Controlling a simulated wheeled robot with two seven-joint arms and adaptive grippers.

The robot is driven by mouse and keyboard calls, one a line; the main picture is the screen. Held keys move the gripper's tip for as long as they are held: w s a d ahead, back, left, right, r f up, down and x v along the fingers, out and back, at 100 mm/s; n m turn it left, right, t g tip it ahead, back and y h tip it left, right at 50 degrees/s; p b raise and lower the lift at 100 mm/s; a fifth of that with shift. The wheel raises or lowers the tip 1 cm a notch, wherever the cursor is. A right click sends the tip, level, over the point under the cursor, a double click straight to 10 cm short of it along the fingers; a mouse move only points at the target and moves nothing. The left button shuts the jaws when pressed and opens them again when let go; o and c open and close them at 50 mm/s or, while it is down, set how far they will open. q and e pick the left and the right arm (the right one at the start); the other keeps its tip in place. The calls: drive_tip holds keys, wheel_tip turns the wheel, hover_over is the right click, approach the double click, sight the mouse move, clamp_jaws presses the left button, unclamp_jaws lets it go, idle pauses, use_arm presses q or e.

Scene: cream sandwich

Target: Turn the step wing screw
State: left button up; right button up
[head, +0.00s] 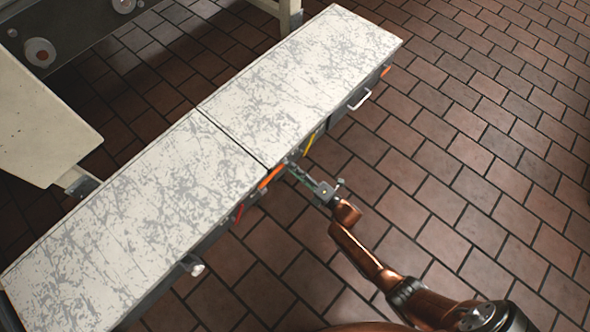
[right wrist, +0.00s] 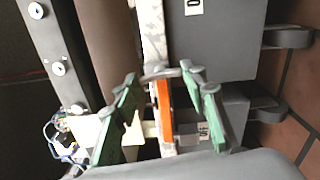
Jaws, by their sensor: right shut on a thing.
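My right gripper (head: 293,168) reaches to the near side of the long pale conveyor (head: 215,135), close to the seam between its two sections. In the right wrist view its green fingers (right wrist: 163,82) stand on either side of a small grey metal piece (right wrist: 158,72), which appears to be the step wing screw. The gripper is shut on this piece, but its exact shape is partly hidden. An orange strip (right wrist: 164,98) lies between the fingers, behind the grey piece; an orange part (head: 270,177) also shows in the head view. My left gripper is not in view.
A metal handle (head: 359,99) sticks out of the conveyor's side, with a yellow part (head: 309,143) nearer the gripper. A round knob (head: 197,269) is on the lower left side. Loose wires (right wrist: 62,140) show in the right wrist view. The tiled floor (head: 480,150) at right is clear.

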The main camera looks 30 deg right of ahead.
drive_tip(key=shift+f, duration=0.1)
idle(0.3)
drive_tip(key=o, duration=0.9)
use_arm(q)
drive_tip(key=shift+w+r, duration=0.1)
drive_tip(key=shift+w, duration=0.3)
use_arm(e)
drive_tip(key=shift+o, duration=1.3)
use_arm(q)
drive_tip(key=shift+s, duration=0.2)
use_arm(e)
drive_tip(key=v, duration=1.2)
